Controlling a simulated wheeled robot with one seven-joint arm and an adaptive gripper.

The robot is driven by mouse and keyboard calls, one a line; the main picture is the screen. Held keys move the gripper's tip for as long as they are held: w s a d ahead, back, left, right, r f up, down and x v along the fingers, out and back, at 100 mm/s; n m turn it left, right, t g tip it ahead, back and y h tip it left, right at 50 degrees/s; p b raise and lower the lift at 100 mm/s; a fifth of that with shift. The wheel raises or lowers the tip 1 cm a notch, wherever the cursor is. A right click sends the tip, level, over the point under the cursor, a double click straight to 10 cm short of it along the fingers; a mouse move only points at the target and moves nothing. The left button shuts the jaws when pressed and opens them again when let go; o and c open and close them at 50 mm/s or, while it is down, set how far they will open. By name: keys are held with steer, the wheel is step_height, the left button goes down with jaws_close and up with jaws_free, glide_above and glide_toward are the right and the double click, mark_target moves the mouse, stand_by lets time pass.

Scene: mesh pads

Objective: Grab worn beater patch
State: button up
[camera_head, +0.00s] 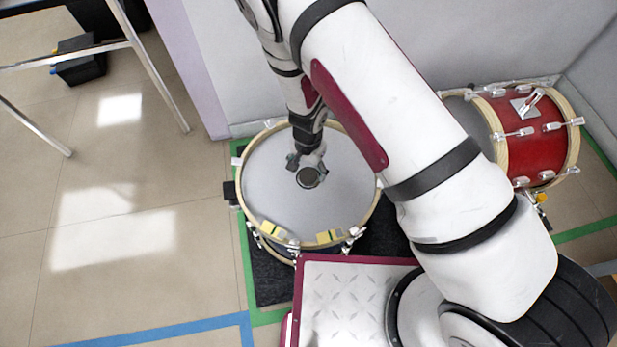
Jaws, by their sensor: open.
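The worn beater patch (309,178) looks like a small dark round piece with a lighter rim, near the middle of the pale grey drum head (276,190). My gripper (307,165) points down over the drum, right at the patch. Its fingers are open and lie close around the patch's far side and edges. Whether they touch the patch cannot be told. Part of the patch's far edge is hidden by the gripper. The drum lies flat with its head up and a wooden hoop (248,163) around it.
Yellow-and-grey blocks (273,230) and (329,237) sit at the drum's near rim. A red drum (525,140) lies on its side at the right, beside the wall. A metal-legged table (140,60) stands at the upper left.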

mark_target(309, 175)
steer(key=shift+f+b, duration=0.55)
steer(key=shift+f, duration=1)
steer(key=c, duration=1.1)
steer(key=shift+r, duration=0.15)
